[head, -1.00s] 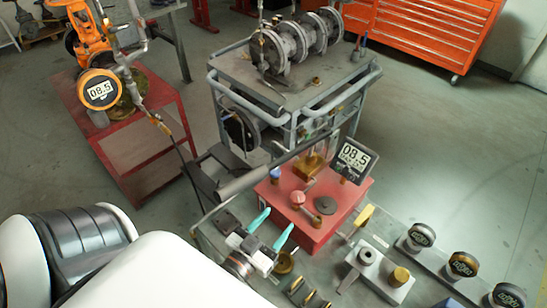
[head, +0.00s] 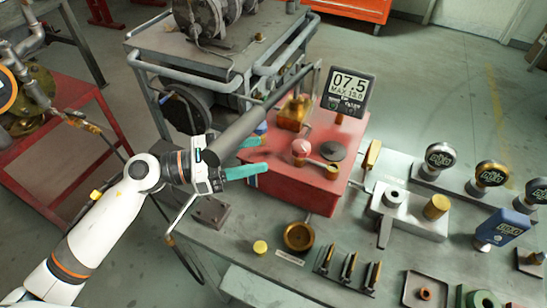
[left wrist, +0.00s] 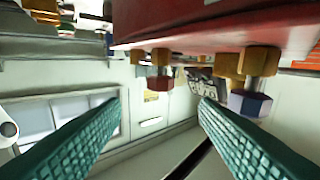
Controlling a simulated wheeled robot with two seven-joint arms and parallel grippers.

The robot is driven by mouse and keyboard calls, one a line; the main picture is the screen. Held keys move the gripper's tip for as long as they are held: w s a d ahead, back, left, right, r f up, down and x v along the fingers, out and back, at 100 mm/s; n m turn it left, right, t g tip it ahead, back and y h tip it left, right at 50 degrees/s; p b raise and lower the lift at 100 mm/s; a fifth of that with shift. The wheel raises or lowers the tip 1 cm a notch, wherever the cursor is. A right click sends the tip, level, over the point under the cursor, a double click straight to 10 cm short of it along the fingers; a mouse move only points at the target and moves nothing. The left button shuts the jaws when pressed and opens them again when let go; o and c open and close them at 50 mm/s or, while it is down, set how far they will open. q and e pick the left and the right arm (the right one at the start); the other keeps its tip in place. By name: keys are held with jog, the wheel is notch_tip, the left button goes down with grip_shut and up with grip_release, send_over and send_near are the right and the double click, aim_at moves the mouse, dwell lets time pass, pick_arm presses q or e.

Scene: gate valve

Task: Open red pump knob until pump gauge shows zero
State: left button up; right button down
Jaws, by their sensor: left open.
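The red pump (head: 305,185) is a red box on the grey bench. Its gauge (head: 348,92) reads 07.5, with MAX 15.0 below. A blue knob (left wrist: 250,103) is near the right finger in the wrist view. My right gripper is out of view.
A grey cart (head: 200,55) stands behind. The bench front holds a brass dish (head: 298,236), small tools (head: 348,270) and a grey block (head: 405,212). Several gauges (head: 440,156) line the right.

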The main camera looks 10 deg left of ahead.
aim_at(306, 141)
pick_arm(q)
jog(key=p+x, duration=0.3)
jog(key=x, duration=0.9)
jog(key=shift+f, duration=0.15)
jog(key=c, duration=0.9)
jog(key=shift+p, duration=0.55)
jog(key=shift+c, duration=0.3)
jog(key=n+t+y+p, duration=0.2)
jog(key=t+p, duration=0.1)
jog(key=p, duration=0.1)
jog(key=n+t+y+p, duration=0.2)
jog(key=p, duration=0.2)
jog(key=n+t+y+p, duration=0.2)
jog(key=t+p, duration=0.1)
jog(key=p, duration=0.2)
jog(key=shift+w+a+r+n+t+y, duration=0.2)
jog(key=shift+w+n+t+y, duration=0.1)
jog(key=shift+w+y, duration=0.1)
jog(key=shift+w+a+f+n+t+y+p, duration=0.1)
jog(key=shift+n+t+y+p, duration=0.3)
jog(key=shift+y, duration=0.25)
jog(key=shift+a+f+n+t+y+p, duration=0.1)
jog(key=shift+n+t+y+p, duration=0.2)
jog(key=shift+n+y+p, duration=0.3)
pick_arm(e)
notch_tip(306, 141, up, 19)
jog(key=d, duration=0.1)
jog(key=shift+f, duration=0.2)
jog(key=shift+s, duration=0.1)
